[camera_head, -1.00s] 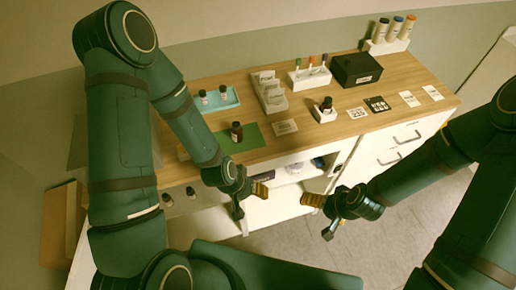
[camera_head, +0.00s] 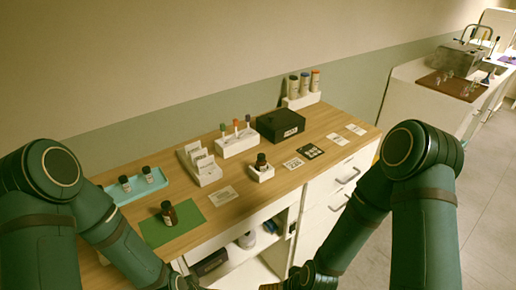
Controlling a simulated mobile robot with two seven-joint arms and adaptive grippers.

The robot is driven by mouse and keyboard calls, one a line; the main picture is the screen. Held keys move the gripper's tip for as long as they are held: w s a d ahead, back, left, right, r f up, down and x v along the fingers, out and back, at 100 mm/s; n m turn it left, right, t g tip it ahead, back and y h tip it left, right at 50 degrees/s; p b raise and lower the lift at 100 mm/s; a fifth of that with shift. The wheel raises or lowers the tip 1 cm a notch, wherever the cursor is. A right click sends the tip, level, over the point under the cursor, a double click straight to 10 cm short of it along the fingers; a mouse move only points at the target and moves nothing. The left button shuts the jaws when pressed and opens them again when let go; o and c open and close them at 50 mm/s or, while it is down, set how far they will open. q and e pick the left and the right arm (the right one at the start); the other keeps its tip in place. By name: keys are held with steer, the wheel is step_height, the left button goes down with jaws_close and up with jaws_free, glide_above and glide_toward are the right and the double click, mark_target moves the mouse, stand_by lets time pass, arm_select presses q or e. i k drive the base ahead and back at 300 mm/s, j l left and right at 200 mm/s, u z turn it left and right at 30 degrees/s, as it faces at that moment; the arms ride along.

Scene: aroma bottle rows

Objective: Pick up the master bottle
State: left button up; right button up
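Two dark bottles could be the master bottle; I cannot read their labels. One dark bottle (camera_head: 169,213) stands upright on a green mat (camera_head: 188,233) at the left front of the wooden counter. The other dark bottle (camera_head: 261,162) stands in a small white holder (camera_head: 263,176) near the counter's middle. My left gripper (camera_head: 184,284) is at the bottom edge, mostly cut off, below the counter's front. My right gripper (camera_head: 274,286) is also at the bottom edge and mostly cut off, in front of the cabinet. Both are clear of the bottles.
A teal tray (camera_head: 153,189) with two small bottles lies at the left. A white card rack (camera_head: 207,175), a rack of coloured droppers (camera_head: 237,147), a black box (camera_head: 281,125) and flat cards (camera_head: 225,196) fill the counter. A side counter with a brown tray (camera_head: 452,88) stands at right.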

mark_target(261, 167)
steer(key=l+u, duration=0.1)
steer(key=u, duration=0.3)
steer(key=l+u, duration=0.1)
steer(key=u, duration=0.3)
steer(key=l+u, duration=0.15)
steer(key=u, duration=0.2)
steer(key=l+u, duration=0.1)
steer(key=u, duration=0.3)
steer(key=k+l+u, duration=0.1)
steer(key=l+u, duration=0.25)
steer(key=k+l+u, duration=0.15)
steer(key=l+u, duration=0.15)
steer(key=l, duration=0.25)
